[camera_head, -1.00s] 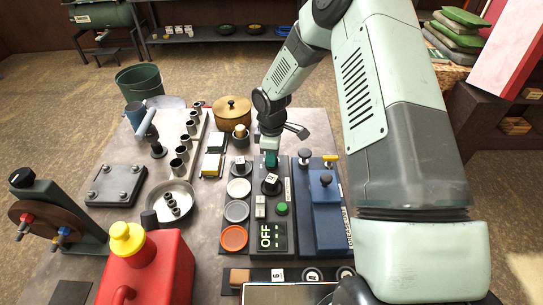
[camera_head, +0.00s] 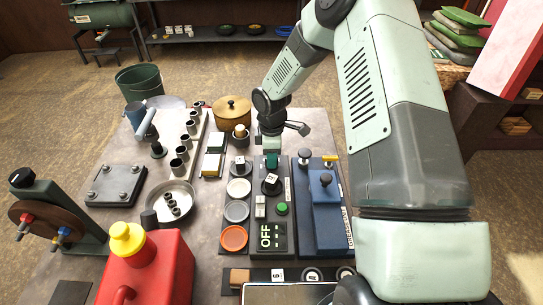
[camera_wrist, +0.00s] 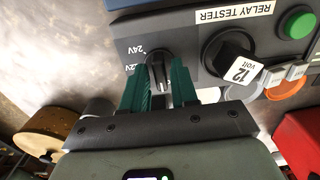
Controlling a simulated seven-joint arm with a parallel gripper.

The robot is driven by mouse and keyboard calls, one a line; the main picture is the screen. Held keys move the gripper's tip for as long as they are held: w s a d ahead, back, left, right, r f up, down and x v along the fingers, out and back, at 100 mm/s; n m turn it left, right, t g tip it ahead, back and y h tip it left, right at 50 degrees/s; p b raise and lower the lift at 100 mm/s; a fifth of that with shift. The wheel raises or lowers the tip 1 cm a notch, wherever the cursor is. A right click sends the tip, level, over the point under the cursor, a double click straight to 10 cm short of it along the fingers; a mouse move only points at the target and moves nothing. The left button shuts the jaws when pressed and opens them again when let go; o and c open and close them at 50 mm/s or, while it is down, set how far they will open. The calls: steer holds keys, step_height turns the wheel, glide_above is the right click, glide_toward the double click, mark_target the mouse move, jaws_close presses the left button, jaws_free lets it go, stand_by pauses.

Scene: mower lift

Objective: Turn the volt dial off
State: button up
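The volt dial (camera_wrist: 157,62) is a black knob on the dark relay tester panel, beside printed 24V and 12V marks in the wrist view. My gripper (camera_wrist: 160,78) has its two green fingers on either side of the knob's grip. I cannot tell whether both fingers press on it. In the head view my gripper (camera_head: 271,161) is at the far end of the relay tester (camera_head: 271,246), and its fingers and wrist hide the dial.
A blue unit (camera_head: 327,225) with knobs is to the right. Coloured discs (camera_head: 234,237) lie to the left. A brass pot (camera_head: 232,110) stands behind.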

steer(key=shift+o, duration=0.7)
step_height(320, 180, up, 11)
stand_by(0.4)
steer(key=s+d+r+m+t+h, duration=0.1)
steer(key=s+d+r+m, duration=0.15)
steer(key=r, duration=0.45)
steer(key=s+d+r+m+t, duration=0.1)
steer(key=s+d+r+m, duration=0.1)
steer(key=s+r+m, duration=0.3)
steer(key=s+d+r+t+h, duration=0.1)
steer(key=s+d+r, duration=0.2)
steer(key=r, duration=0.5)
steer(key=s+d+r+m+t+y, duration=0.1)
steer(key=s+r+m, duration=0.3)
steer(key=s, duration=0.5)
steer(key=s+d+r+m+t+y, duration=0.1)
steer(key=s+d+r+m, duration=0.1)
steer(key=s+m, duration=0.4)
steer(key=s+r, duration=0.1)
steer(key=s, duration=0.2)
steer(key=shift+s+r+t, duration=0.25)
steer(key=shift+r+t, duration=0.05)
steer(key=shift+r, duration=0.05)
